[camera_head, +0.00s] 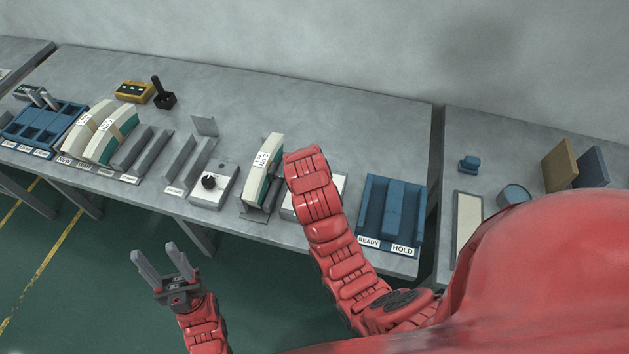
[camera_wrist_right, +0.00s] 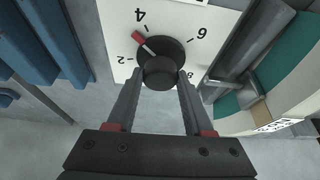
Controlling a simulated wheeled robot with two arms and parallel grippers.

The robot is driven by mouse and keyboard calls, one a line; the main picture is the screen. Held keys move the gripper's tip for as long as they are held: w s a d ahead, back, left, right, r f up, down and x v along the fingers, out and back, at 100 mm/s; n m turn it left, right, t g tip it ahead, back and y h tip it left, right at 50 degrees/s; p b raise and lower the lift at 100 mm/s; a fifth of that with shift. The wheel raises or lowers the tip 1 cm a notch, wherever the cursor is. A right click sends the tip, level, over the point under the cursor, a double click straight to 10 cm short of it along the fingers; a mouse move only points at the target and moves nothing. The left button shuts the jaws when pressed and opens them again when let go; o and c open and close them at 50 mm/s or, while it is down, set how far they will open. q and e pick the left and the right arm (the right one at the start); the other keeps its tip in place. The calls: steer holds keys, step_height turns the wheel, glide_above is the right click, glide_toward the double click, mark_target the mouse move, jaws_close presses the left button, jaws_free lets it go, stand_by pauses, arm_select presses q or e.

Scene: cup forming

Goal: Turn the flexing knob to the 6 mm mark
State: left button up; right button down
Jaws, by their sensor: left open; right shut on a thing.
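The flexing knob (camera_wrist_right: 160,62) is a black round knob on a white dial plate (camera_wrist_right: 205,12) printed 2, 4, 6 and 8. Its red pointer (camera_wrist_right: 140,39) points between the 2 and the 4, closer to the 4. My right gripper (camera_wrist_right: 160,80) is shut on the knob, one finger on each side. In the head view my red right arm hides that gripper and the knob; only edges of the white dial plate (camera_head: 341,182) show. My left gripper (camera_head: 156,250) is open and empty, in front of the bench above the green floor.
Left of my right arm stands a holder with a cream and green block (camera_head: 262,166). A box with another black knob (camera_head: 208,182) is further left. A blue READY/HOLD tray (camera_head: 393,207) is close on the right.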

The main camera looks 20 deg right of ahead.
steer(key=m+g+h, duration=0.1)
steer(key=m, duration=0.3)
steer(key=shift+a+m+p, duration=0.1)
steer(key=shift+m+p, duration=0.2)
steer(key=m+g, duration=0.1)
steer(key=m, duration=0.1)
steer(key=m+g, duration=0.1)
steer(key=m, duration=0.1)
steer(key=shift+w+m+h+p, duration=0.2)
steer(key=shift+m+h+p, duration=0.1)
steer(key=shift+h+p, duration=0.1)
steer(key=m+g+p, duration=0.1)
steer(key=m+g, duration=0.1)
steer(key=m, duration=0.4)
steer(key=shift+w, duration=0.15)
steer(key=shift+m+g+p, duration=0.3)
steer(key=shift+m+g, duration=0.5)
steer(key=shift+m, duration=0.7)
steer(key=shift+c, duration=1.4)
jaws_free()
steer(key=shift+y, duration=0.3)
